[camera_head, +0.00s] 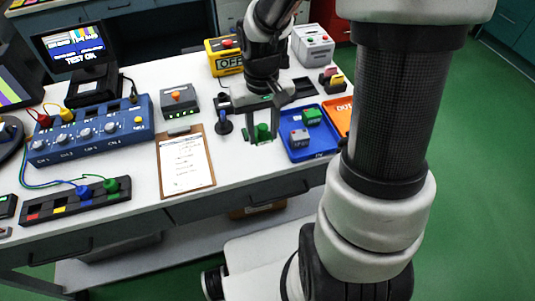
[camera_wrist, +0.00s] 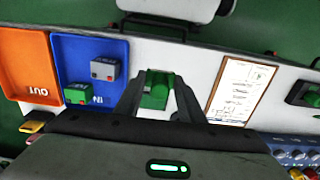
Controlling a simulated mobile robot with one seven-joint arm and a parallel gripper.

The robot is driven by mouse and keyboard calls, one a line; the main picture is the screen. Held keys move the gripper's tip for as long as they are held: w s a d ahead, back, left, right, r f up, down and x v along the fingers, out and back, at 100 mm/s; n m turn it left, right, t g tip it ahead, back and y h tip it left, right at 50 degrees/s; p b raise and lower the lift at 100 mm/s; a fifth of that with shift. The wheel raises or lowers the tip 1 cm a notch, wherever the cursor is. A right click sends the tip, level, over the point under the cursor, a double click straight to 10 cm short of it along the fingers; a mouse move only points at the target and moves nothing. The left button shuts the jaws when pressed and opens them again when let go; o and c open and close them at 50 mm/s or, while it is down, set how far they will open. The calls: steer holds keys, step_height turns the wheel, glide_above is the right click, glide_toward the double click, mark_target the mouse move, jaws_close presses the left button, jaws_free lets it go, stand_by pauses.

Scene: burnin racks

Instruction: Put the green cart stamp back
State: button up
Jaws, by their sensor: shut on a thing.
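The green stamp (camera_head: 263,132) is between the fingers of my gripper (camera_head: 262,136), which is shut on it. In the wrist view the green stamp (camera_wrist: 156,92) shows between the two dark fingertips (camera_wrist: 157,97). It is over the white bench between the clipboard and the blue tray; I cannot tell whether it touches the bench. A small dark holder (camera_head: 331,83) with a red and a yellow piece stands behind the blue tray. Whether it has a free place is too small to tell.
The blue IN tray (camera_head: 296,152) holds a green and a grey box. The orange OUT tray (camera_wrist: 26,88) is beside it. The clipboard (camera_head: 186,165) lies left of my gripper. A dark knobbed object (camera_head: 223,122) stands close to it. Instruments crowd the bench's left and back.

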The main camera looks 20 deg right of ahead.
mark_target(263, 160)
step_height(263, 160, down, 8)
steer(key=shift+f+b, duration=0.1)
steer(key=shift+b, duration=0.65)
steer(key=shift+f, duration=0.1)
steer(key=o, duration=0.8)
steer(key=shift+o, duration=0.2)
